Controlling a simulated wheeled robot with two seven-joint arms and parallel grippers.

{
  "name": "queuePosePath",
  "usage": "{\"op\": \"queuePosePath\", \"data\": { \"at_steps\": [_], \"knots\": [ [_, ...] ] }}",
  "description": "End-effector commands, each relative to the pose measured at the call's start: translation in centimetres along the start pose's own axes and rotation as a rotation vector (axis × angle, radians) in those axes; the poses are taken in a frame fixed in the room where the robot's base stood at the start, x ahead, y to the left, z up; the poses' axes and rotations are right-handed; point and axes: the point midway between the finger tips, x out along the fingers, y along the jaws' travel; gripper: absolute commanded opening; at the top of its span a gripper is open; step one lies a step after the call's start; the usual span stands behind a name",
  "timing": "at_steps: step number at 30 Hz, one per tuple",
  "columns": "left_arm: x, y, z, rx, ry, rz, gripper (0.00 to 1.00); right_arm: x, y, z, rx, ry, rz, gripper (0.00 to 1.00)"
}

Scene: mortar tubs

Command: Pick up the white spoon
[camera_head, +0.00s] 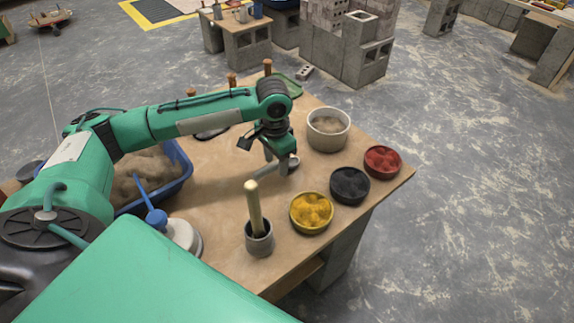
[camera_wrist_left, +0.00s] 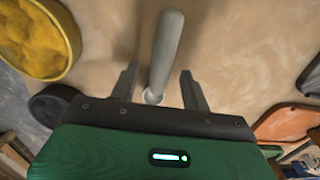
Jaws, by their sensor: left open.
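My left gripper (camera_head: 277,160) is open, pointing down at the spoon. In the left wrist view the spoon's handle (camera_wrist_left: 168,45) runs up the picture between the two spread fingers of my left gripper (camera_wrist_left: 160,84). The spoon's lower end is partly hidden by the gripper body. I cannot tell whether the fingers touch it. My right gripper is not in view.
A white tub (camera_head: 328,130) stands behind the gripper. Red (camera_head: 382,162), black (camera_head: 349,186) and yellow (camera_head: 311,212) bowls stand to its right and front. A grey mortar with a pestle (camera_head: 254,209) stands in front. A blue tray of sand (camera_head: 176,186) is at left.

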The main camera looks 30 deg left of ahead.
Motion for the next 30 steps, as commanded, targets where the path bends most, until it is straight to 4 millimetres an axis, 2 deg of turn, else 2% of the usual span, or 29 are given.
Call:
{"op": "queuePosePath", "data": {
  "at_steps": [4,11,18,19,30],
  "knots": [
    [1.32,0.02,0.03,0.001,0.001,-0.001,0.47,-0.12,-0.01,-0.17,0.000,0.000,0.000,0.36],
    [1.44,0.03,0.02,0.002,0.001,0.000,0.47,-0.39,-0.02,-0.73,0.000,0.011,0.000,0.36],
    [1.41,0.03,0.01,0.002,0.001,0.000,0.02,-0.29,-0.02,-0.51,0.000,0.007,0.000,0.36],
    [1.41,0.03,0.01,0.002,0.001,0.000,0.00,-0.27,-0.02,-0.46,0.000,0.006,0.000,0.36],
    [1.30,0.03,-0.01,0.002,0.002,0.000,0.00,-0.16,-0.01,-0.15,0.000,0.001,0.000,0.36]
  ]
}}
